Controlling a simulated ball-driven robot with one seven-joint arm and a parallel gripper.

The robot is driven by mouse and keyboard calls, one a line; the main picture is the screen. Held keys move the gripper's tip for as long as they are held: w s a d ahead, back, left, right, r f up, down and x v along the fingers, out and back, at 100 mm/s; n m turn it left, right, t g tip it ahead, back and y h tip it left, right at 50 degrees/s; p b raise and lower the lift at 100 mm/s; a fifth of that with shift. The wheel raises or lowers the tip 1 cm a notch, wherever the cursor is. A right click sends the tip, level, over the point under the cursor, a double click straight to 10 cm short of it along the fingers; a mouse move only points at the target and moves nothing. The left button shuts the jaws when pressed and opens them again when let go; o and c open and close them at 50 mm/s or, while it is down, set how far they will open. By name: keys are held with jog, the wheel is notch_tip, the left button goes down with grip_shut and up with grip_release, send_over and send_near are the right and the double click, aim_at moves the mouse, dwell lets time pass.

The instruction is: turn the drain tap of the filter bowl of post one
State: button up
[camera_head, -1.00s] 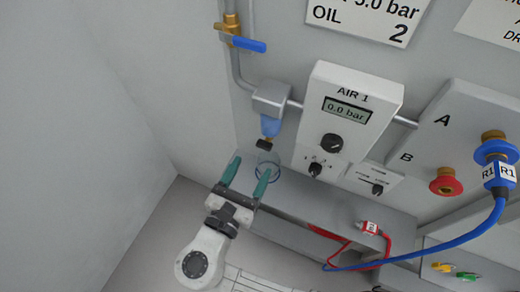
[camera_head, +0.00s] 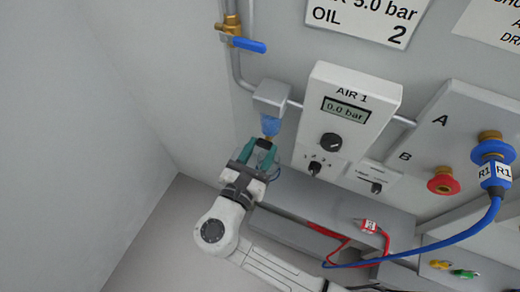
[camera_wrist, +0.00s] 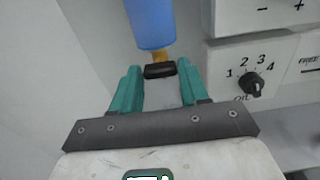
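The filter bowl (camera_head: 270,126) of post one is a blue translucent cup under a grey head (camera_head: 272,97) on the wall pipe. It also shows in the wrist view (camera_wrist: 151,24). Its drain tap is a small black bar (camera_wrist: 160,71) under a brass stem (camera_wrist: 159,55), right below the bowl. My gripper (camera_head: 258,153) is under the bowl, with its two green fingers drawn close together. In the wrist view the fingertips (camera_wrist: 160,74) stand on both sides of the black tap, seemingly against its ends. The fingers partly hide the tap in the head view.
The AIR 1 panel (camera_head: 348,117), reading 0.0 bar, stands just right of the bowl with its knobs. A brass valve with a blue lever (camera_head: 248,45) is above. A grey shelf (camera_head: 300,205) lies below right, with red and blue hoses. The left wall side is free.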

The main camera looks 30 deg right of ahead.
jog(key=c, duration=0.6)
jog(key=m+b, duration=0.3)
jog(key=m, duration=0.5)
jog(key=shift+m, duration=0.4)
dwell(0.5)
jog(key=o, duration=1.1)
jog(key=shift+c, duration=0.2)
